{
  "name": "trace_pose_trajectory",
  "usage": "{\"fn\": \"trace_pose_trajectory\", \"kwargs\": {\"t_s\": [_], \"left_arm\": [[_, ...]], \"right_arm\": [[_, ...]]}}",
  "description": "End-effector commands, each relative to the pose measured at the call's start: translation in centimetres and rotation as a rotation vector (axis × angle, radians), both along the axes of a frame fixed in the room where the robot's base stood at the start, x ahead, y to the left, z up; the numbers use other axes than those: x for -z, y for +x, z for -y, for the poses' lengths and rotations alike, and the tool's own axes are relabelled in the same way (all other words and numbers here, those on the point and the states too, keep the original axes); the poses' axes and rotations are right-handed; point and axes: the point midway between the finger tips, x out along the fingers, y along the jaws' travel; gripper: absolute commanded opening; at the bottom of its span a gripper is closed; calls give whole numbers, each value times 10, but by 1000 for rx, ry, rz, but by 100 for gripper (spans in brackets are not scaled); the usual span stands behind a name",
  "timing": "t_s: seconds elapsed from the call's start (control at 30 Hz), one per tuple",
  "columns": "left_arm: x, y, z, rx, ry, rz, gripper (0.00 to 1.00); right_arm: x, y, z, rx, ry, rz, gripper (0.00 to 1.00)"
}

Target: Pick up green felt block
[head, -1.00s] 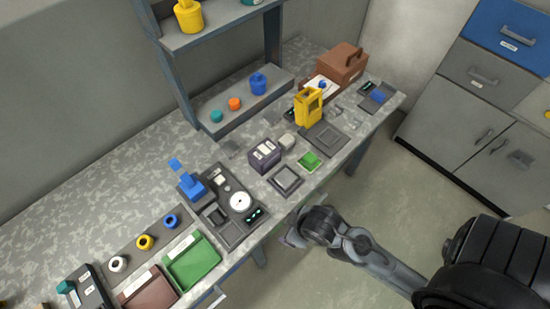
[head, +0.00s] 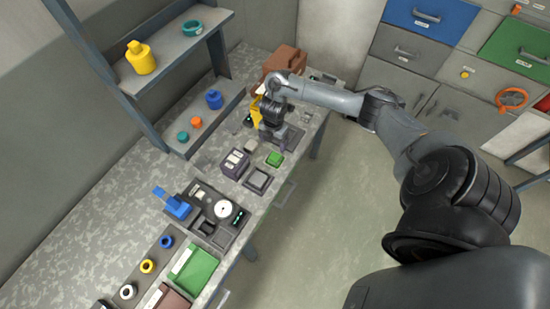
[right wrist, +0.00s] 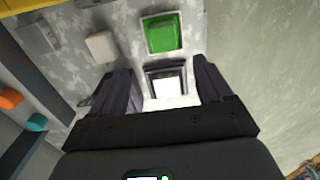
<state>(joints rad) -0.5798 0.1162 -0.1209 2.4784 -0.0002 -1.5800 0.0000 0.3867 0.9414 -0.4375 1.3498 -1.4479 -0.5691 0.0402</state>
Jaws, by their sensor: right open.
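The green felt block (head: 274,159) lies on the bench, between the square grey tray and my right gripper in the head view. It also shows in the right wrist view (right wrist: 163,33) at top centre, a green square with a pale rim. My right gripper (head: 279,138) hangs over the bench just behind the block. In the right wrist view its two dark fingers (right wrist: 162,75) are spread apart, and the block lies beyond the tips, not between them. My left gripper is not in view.
A square grey tray (head: 258,180) and a dark box with pale labels (head: 235,163) stand close to the block. A yellow object (head: 256,108) is partly hidden behind my right gripper. A brown case (head: 285,62) stands farther back. The bench's front edge is near the block.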

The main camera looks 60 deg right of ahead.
Motion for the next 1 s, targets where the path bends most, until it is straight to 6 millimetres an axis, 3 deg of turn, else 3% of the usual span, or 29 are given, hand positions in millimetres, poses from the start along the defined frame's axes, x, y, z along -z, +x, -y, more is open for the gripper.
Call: {"fn": "trace_pose_trajectory", "kwargs": {"t_s": [0.3, 0.57, 1.0], "left_arm": [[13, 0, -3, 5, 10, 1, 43], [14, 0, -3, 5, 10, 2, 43], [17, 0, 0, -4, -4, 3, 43]], "right_arm": [[41, -2, 2, 2, 4, -11, 79], [55, -3, 3, 2, 3, -9, 79], [101, -5, 5, 2, 1, -8, 79]]}}
